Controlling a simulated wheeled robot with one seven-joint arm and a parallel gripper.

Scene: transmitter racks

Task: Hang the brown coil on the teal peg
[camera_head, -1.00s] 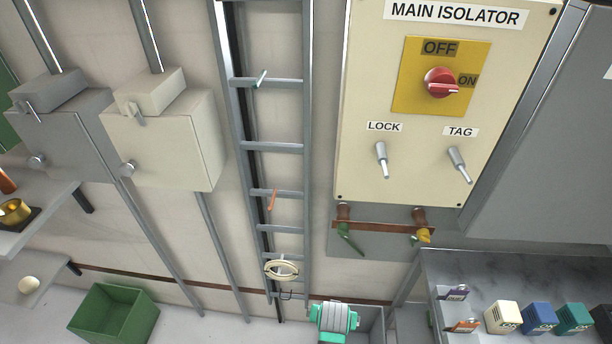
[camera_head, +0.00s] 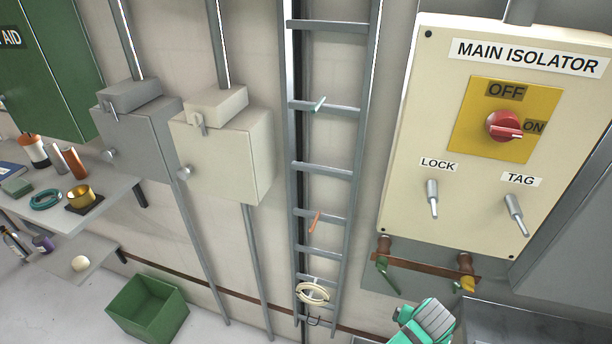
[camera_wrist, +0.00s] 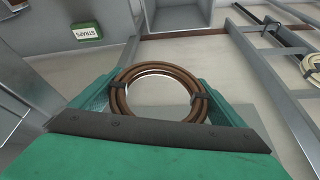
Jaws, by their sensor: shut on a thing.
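The brown coil (camera_wrist: 122,102) is a round bundle with dark ties, held between the teal jaws of my gripper (camera_wrist: 160,95) in the wrist view. The jaws are shut on its two sides. The coil does not show in the head view, where only a teal and grey part of my arm is at the bottom right. The teal peg (camera_head: 320,103) is a short, pale teal rod on an upper rung of the grey ladder rack (camera_head: 322,169). It is bare and well above and left of that arm part.
An orange peg (camera_head: 315,222) is lower on the rack, and a cream coil (camera_head: 312,292) hangs below it. The isolator panel (camera_head: 440,100), with jutting levers, is to the right. A green bin (camera_head: 148,308) stands lower left. A green STRAPS box (camera_wrist: 86,32) shows in the wrist view.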

